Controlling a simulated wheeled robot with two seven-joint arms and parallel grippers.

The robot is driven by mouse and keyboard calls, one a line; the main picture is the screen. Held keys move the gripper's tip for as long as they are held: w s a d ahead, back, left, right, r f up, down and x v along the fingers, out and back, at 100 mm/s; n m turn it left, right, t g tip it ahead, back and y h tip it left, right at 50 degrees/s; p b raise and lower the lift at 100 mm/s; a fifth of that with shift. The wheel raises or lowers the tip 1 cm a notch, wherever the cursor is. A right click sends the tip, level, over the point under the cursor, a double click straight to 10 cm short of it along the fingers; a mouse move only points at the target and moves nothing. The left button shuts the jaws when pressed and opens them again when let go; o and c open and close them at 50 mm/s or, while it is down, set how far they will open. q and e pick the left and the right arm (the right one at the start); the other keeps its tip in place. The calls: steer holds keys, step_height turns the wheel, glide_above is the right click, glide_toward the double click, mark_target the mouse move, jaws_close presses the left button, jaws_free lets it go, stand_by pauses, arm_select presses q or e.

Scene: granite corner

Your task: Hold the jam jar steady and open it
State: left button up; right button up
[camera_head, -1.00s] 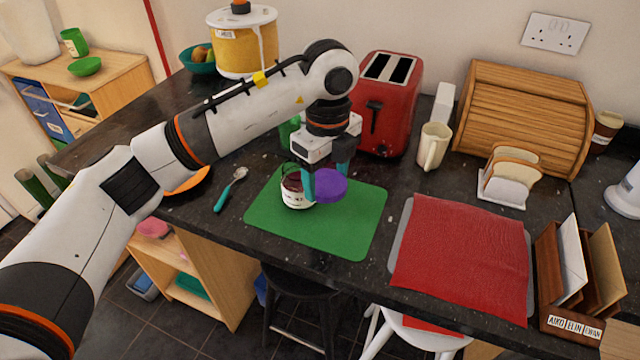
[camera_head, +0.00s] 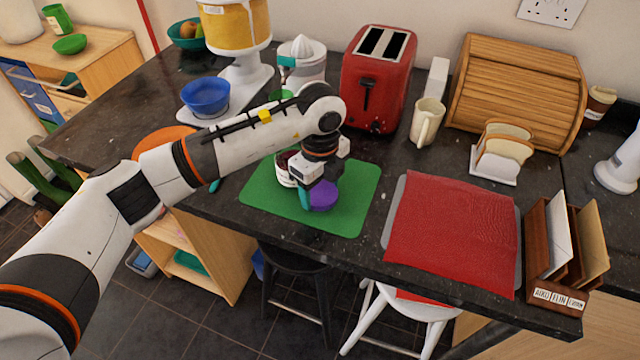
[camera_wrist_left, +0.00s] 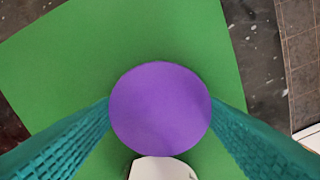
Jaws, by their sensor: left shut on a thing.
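The jam jar (camera_head: 287,172), dark red with a white label, stands on the green mat (camera_head: 352,208), partly hidden behind my left gripper. Its purple lid (camera_head: 323,194) is off the jar, to the right of it and nearer the front. My left gripper (camera_head: 318,197) points down with its teal fingers shut on the lid, low at the mat. I cannot tell whether the lid touches the mat. In the left wrist view the lid (camera_wrist_left: 160,110) sits between both fingers, and a white piece, probably the jar (camera_wrist_left: 162,169), shows below it. My right gripper is not in view.
A red cloth on a grey tray (camera_head: 388,232) lies to the right. The red toaster (camera_head: 375,85), cream mug (camera_head: 427,122) and white juicer (camera_head: 302,65) stand behind. A blue bowl (camera_head: 206,97) is at left. The mat's right part is clear.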

arm_select(q)
steer(key=shift+f, duration=0.1)
steer(key=shift+f, duration=0.15)
steer(key=o, duration=1.1)
